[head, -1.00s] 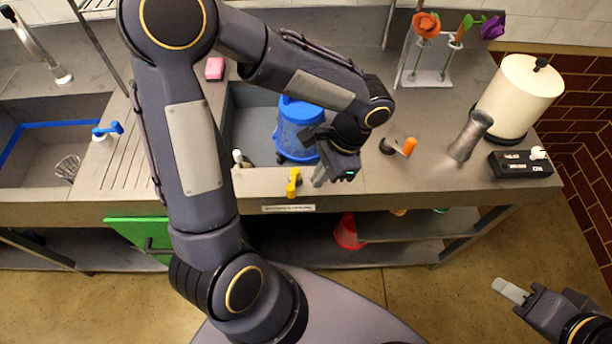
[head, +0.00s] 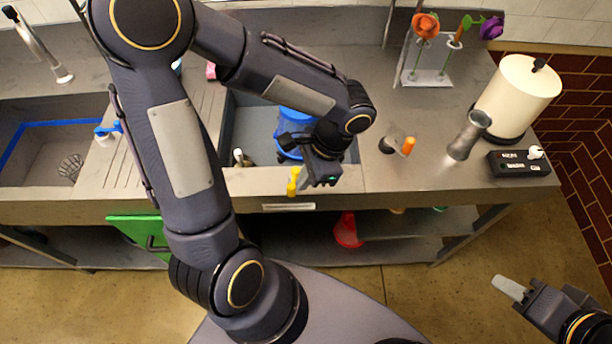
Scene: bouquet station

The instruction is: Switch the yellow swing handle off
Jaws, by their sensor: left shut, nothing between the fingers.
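The yellow swing handle (head: 293,182) stands at the front edge of the counter, just in front of the sink basin. Its upper part shows; its right side is close against my left gripper. My left gripper (head: 304,181) is shut and empty, immediately to the right of the handle. I cannot tell whether its fingertips touch the handle.
A blue bucket (head: 291,124) stands in the basin behind my left gripper, partly hidden. An orange-topped handle (head: 408,145), a grey metal vase (head: 468,135) and a black switch box (head: 520,163) stand to the right. A blue handle (head: 107,130) is at the left sink.

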